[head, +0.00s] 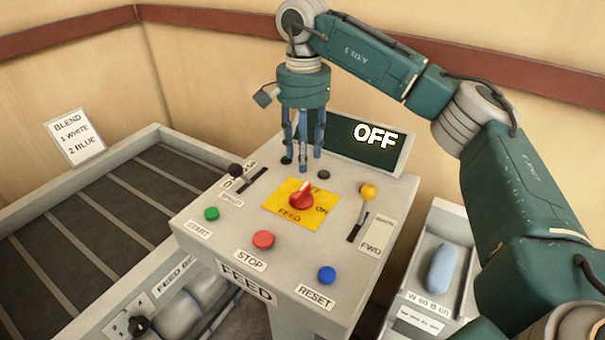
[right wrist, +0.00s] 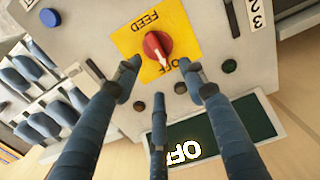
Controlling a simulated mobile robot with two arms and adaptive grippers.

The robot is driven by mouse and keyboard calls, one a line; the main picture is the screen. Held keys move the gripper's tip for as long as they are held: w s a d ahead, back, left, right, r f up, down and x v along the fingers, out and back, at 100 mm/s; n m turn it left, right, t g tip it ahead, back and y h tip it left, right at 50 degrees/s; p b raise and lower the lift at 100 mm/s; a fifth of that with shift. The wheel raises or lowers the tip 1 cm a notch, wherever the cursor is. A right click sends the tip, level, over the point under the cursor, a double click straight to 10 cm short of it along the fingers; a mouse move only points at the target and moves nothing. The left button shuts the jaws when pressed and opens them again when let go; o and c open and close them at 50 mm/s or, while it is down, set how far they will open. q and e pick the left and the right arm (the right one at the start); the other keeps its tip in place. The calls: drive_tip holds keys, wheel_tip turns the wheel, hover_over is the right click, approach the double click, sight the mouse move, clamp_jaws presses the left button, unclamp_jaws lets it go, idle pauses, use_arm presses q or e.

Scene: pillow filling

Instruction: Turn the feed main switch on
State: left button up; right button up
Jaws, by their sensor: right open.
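The red rotary feed main switch (head: 302,199) sits on a yellow plate (head: 326,206) lettered FEED, ON and OFF, on top of the grey control panel. In the right wrist view the switch (right wrist: 152,44) has a white mark pointing towards the OFF label. A dark display (head: 337,142) behind it reads OFF. My right gripper (head: 304,162) hangs fingers-down above the back of the panel, behind the switch. In the right wrist view its three blue fingers (right wrist: 160,80) are spread and empty, apart from the switch. My left gripper is out of view.
A black-knobbed lever (head: 237,171) stands left of the switch and a yellow-knobbed lever (head: 368,192) right. Green (head: 211,214), red (head: 263,240) and blue (head: 326,275) buttons line the front. A feed bed (head: 95,205) lies left; a bin (head: 460,225) stands right.

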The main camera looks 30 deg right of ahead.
drive_tip(key=p, duration=0.2)
hover_over(303, 190)
drive_tip(key=f, duration=0.5)
drive_tip(key=shift+s+a, duration=0.1)
drive_tip(key=shift+s, duration=0.3)
drive_tip(key=f, duration=0.3)
drive_tip(key=shift+w, duration=0.3)
drive_tip(key=shift+f+p, duration=0.35)
drive_tip(key=shift+f, duration=0.45)
drive_tip(key=shift+c, duration=0.5)
drive_tip(key=c, duration=0.8)
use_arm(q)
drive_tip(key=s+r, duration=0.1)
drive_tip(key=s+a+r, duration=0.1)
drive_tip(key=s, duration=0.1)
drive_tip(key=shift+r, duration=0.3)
use_arm(e)
clamp_jaws()
